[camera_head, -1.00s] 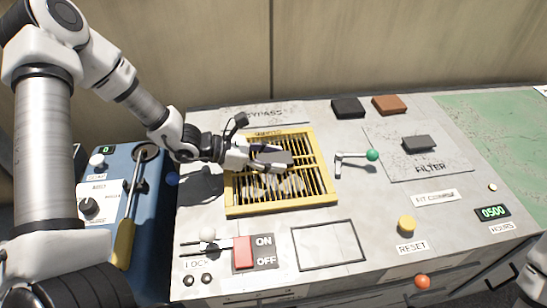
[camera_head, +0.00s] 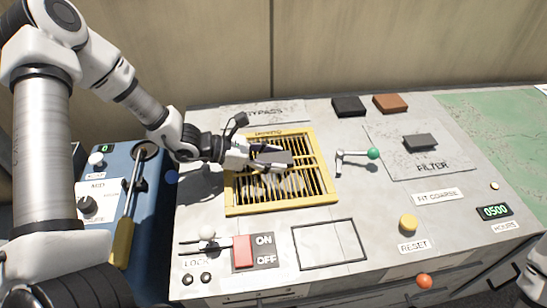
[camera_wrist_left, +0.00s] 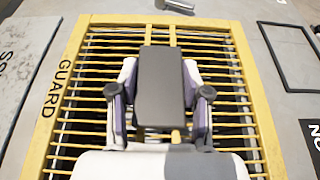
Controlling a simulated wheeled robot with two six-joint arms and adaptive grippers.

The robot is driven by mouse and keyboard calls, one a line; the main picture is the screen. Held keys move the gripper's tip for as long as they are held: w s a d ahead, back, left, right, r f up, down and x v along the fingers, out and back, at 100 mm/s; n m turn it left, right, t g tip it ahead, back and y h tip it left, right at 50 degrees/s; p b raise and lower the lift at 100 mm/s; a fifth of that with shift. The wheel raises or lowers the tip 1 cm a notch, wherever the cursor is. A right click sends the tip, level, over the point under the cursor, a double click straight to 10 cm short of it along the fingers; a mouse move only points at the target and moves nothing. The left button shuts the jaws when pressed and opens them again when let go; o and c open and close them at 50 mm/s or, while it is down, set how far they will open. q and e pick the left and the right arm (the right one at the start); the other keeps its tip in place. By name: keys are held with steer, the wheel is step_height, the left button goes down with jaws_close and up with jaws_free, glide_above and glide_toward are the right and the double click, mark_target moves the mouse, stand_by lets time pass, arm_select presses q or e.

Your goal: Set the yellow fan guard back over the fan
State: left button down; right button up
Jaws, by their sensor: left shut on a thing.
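The yellow fan guard (camera_head: 229,192), a square slatted frame marked GUARD, is over the fan opening on the grey panel. It fills much of the left wrist view (camera_wrist_left: 245,75). My left gripper (camera_head: 285,160) is over the middle of the guard, with its fingers on either side of a dark grey block-shaped grip (camera_wrist_left: 161,88). The grip looks like the guard's handle, but its join is hidden. The fan shows only as pale patches between the slats. I cannot tell whether the guard is fully seated. My right gripper is out of view.
A green-knobbed lever (camera_head: 373,154) stands right of the guard. A red ON/OFF switch (camera_head: 243,252) and a white-knobbed lock slider (camera_head: 207,233) are in front. A blue unit (camera_head: 148,215) is left.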

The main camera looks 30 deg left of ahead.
arm_select(q)
steer(key=shift+f, duration=0.1)
steer(key=shift+c, duration=2.2)
jaws_free()
step_height(320, 180, up, 10)
steer(key=shift+r, duration=0.1)
